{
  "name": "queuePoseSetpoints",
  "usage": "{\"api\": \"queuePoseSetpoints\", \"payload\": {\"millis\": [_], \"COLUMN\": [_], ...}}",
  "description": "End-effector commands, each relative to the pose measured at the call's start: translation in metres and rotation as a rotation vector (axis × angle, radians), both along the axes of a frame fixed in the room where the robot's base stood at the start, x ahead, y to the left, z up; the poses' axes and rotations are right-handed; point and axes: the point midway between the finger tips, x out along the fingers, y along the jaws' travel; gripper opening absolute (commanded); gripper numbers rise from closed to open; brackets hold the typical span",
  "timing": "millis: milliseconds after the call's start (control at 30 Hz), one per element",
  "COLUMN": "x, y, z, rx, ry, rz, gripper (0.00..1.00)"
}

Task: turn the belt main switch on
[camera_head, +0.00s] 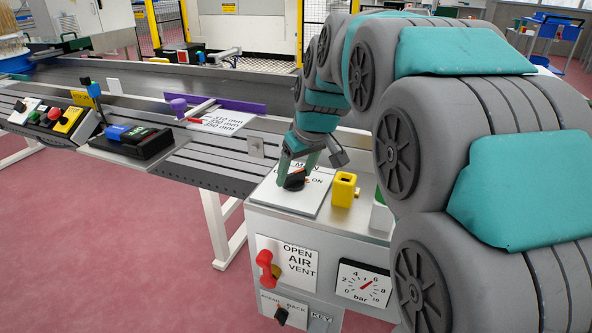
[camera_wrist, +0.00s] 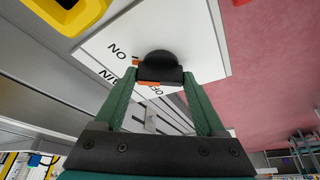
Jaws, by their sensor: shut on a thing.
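The main switch is a black rotary knob (camera_head: 295,181) on a white plate (camera_head: 275,196), lettered MAIN, OFF and ON, on top of the grey cabinet. My gripper (camera_head: 298,168) reaches down from above with its green fingers shut on the knob. In the wrist view, the knob (camera_wrist: 160,64) sits between the fingertips of my gripper (camera_wrist: 158,76). A small orange mark shows on its side toward the ON lettering, and a wider orange strip lies near OFF. The fingers partly cover the lettering in the head view.
A yellow block (camera_head: 344,190) stands close right of the plate. On the cabinet front are a red-handled air vent valve (camera_head: 265,266), a bar gauge (camera_head: 364,284) and a lower black knob (camera_head: 281,315). The conveyor (camera_head: 200,160) with its control boxes runs left. Red floor is clear.

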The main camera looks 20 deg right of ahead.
Motion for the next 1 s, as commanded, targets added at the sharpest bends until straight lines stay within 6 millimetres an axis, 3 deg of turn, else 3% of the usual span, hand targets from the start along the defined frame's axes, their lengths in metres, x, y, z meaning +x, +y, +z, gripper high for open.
{"api": "queuePoseSetpoints", "payload": {"millis": [400, 900, 933, 1000], "x": [0.0001, 0.0001, 0.0001, 0.0001], "y": [0.0008, 0.0010, 0.0010, 0.0010], "z": [0.0008, 0.0006, 0.0006, 0.0005], "rx": [-0.002, -0.001, -0.001, 0.000], "ry": [-0.001, 0.000, 0.000, 0.000], "rz": [-0.168, -0.186, -0.186, -0.185], "gripper": [0.17, 0.17, 0.73, 0.81]}}
